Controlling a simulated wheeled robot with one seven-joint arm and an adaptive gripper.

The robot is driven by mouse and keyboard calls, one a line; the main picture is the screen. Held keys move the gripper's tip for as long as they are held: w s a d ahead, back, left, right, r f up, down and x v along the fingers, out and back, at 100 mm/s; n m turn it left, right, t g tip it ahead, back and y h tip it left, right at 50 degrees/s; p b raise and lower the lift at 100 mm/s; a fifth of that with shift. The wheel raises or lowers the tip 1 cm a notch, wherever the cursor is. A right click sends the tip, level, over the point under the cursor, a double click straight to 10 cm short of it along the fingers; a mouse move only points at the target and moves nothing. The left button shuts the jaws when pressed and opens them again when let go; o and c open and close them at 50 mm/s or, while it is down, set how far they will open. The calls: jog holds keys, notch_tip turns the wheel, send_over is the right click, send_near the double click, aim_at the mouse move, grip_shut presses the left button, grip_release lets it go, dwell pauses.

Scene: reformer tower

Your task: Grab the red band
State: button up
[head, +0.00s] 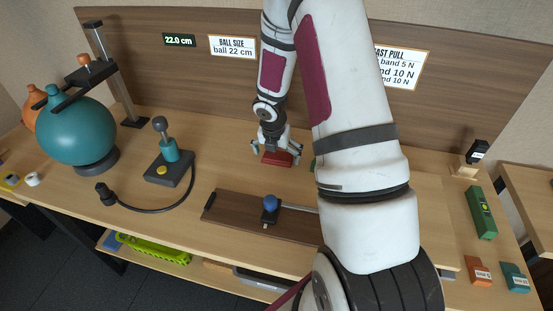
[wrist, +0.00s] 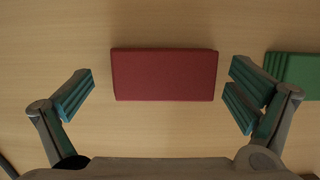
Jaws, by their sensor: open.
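The red band (wrist: 165,75) is a flat dark red block lying on the wooden table, in the upper middle of the wrist view. In the head view the red band (head: 277,158) shows partly, just below the fingers. My gripper (wrist: 160,97) is open, with one finger to the left of the band and one to the right. Neither finger touches it, and there is a gap on both sides. In the head view my gripper (head: 276,148) hangs over the table in front of the back panel.
A green band (wrist: 295,74) lies close to the right finger. A dark board (head: 235,212) with a blue-knobbed slider (head: 270,204) lies nearer the front. A pump (head: 168,165) and a large teal ball (head: 75,130) stand at left. Orange (head: 479,272) and teal (head: 515,278) blocks sit at right.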

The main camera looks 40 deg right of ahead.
jog(key=c, duration=1)
jog(key=shift+r, duration=0.1)
jog(key=shift+c, duration=0.2)
